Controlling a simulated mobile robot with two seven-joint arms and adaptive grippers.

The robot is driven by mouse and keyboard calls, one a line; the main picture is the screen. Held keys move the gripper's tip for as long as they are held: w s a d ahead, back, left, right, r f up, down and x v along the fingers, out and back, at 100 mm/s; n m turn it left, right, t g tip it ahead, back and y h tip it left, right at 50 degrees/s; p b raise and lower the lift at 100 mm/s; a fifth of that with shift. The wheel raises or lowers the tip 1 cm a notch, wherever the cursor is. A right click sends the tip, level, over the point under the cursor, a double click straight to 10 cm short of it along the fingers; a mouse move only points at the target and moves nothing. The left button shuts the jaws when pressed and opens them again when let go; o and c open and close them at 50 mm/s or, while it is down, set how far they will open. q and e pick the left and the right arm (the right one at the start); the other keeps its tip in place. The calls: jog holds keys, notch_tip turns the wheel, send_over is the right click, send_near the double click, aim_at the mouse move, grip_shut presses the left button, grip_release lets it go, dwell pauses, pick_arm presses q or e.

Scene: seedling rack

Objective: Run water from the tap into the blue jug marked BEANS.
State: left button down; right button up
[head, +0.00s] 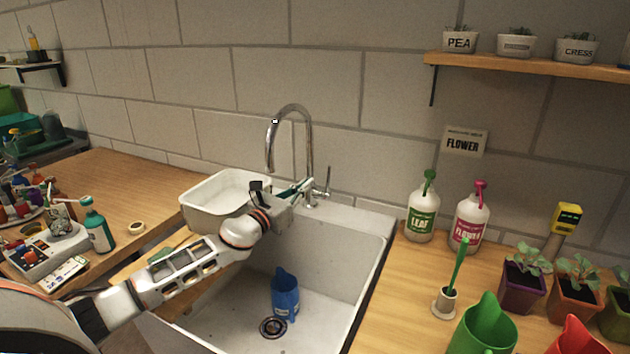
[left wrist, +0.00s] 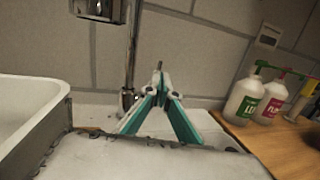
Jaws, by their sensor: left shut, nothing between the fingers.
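The blue jug (head: 285,290) stands upright in the sink (head: 330,262), beside the drain (head: 272,327). Its marking is too small to read. The tap (head: 309,150) rises behind the sink, with its spout curving over to the left and its lever (head: 327,184) on the right. No water shows at the spout. My left gripper (head: 305,185) is shut and empty, close to the tap's base and lever. Its green fingers (left wrist: 160,90) meet in the left wrist view, to the right of the tap column (left wrist: 131,55). Contact with the lever cannot be told. My right gripper is out of view.
A white basin (head: 212,210) sits left of my left gripper. On the right counter stand LEAF (head: 422,217) and FLOWER (head: 470,222) bottles, a green jug (head: 482,330), a red jug (head: 578,340) and potted seedlings (head: 523,280). The left counter holds clutter.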

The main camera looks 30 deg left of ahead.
pick_arm(q)
jog(key=s, duration=0.5)
jog(key=shift+s+a, duration=0.3)
jog(key=shift+a, duration=0.1)
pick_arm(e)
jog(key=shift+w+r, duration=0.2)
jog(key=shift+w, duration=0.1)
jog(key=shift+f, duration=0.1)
pick_arm(q)
jog(key=c, duration=2.8)
grip_release()
